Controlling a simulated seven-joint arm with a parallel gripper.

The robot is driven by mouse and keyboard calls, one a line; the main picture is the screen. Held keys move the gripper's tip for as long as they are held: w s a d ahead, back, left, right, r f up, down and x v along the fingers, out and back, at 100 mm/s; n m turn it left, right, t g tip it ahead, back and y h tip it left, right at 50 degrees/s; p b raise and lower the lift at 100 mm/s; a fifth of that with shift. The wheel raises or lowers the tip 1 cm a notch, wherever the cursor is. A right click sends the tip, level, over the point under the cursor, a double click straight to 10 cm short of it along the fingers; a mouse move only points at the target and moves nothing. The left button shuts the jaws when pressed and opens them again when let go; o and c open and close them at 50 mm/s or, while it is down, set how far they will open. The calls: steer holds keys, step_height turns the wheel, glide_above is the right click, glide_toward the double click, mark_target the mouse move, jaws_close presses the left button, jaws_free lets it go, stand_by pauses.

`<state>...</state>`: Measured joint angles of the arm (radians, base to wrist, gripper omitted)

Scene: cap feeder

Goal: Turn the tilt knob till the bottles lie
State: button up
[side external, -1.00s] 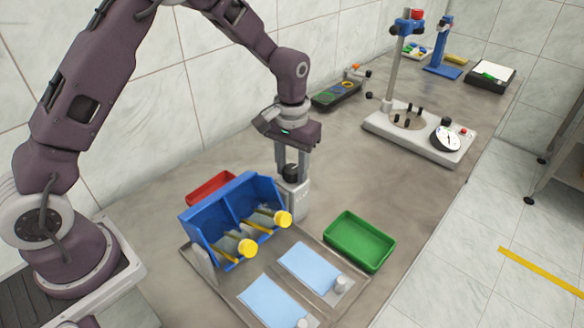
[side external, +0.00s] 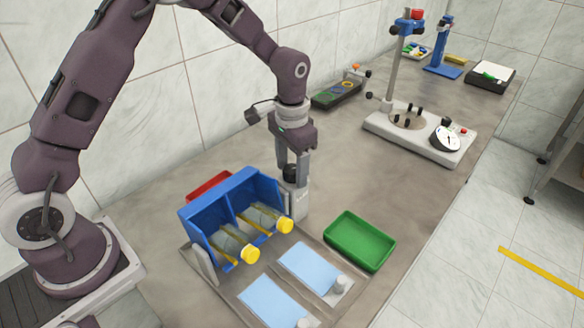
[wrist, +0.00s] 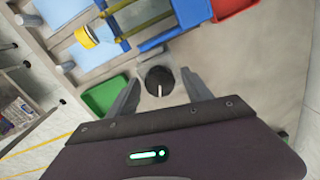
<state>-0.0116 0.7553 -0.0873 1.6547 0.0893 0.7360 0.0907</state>
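The tilt knob (side external: 291,172) is black and sits on top of a grey post beside the blue bottle rack (side external: 190,232). In the wrist view the knob (wrist: 160,80) carries a white mark pointing toward the picture's bottom. My gripper (side external: 291,170) points down with a finger on either side of the knob, and it also shows in the wrist view (wrist: 160,77). Finger contact is hard to make out. Two clear bottles with yellow caps, the near bottle (side external: 232,243) and the far bottle (side external: 265,217), rest in the rack, tilted with caps toward the front.
A green tray (side external: 385,262) stands right of the rack, and a red tray (side external: 205,185) is behind it. Two light-blue pads (side external: 308,262) lie in front. A grey instrument stand (side external: 450,152) is farther back. The bench between is clear.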

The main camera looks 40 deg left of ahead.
mark_target(292, 169)
steer(key=shift+o, duration=0.4)
steer(key=shift+r, duration=0.1)
steer(key=shift+r, duration=3.4)
steer(key=shift+r, duration=0.1)
steer(key=s+a+r+n+t, duration=0.1)
steer(key=s+r+t, duration=0.2)
steer(key=s+r, duration=1.05)
steer(key=s+n+t, duration=0.1)
steer(key=s+t, duration=0.1)
steer(key=s, duration=1.2)
steer(key=shift+s+a+r+t, duration=0.2)
steer(key=shift+s+a+t, duration=0.1)
steer(key=shift+a, duration=0.15)
